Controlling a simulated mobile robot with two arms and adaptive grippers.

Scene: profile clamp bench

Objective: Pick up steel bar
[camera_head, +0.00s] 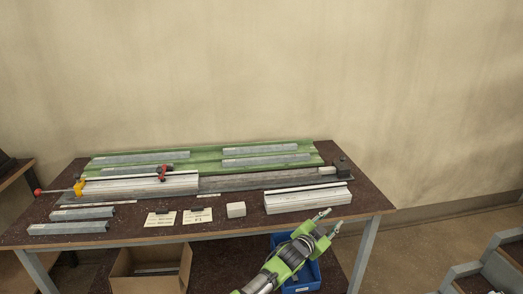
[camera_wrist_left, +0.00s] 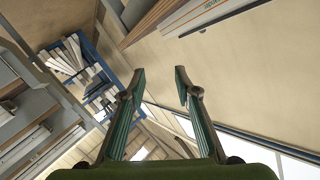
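Several grey steel bars lie on the workbench (camera_head: 265,222) in the head view. Two rest at the front left, one nearer the edge (camera_head: 68,228) and one just behind it (camera_head: 83,213). More lie on the green rack at the back, such as the back left bar (camera_head: 150,158) and the back right bar (camera_head: 262,149). I cannot tell which bar is meant. My left gripper (camera_head: 328,222) is open and empty by the bench's front right edge, apart from every bar. The left wrist view shows its two fingers (camera_wrist_left: 160,78) spread with nothing between. My right gripper is not in view.
A pale profile block (camera_head: 308,201) sits at the right front, near my left gripper. A long profile with a red-handled clamp (camera_head: 162,173) crosses the bench. A small pale block (camera_head: 236,210) and cards (camera_head: 160,219) lie in front. A cardboard box (camera_head: 150,268) and blue bin (camera_head: 307,278) are below.

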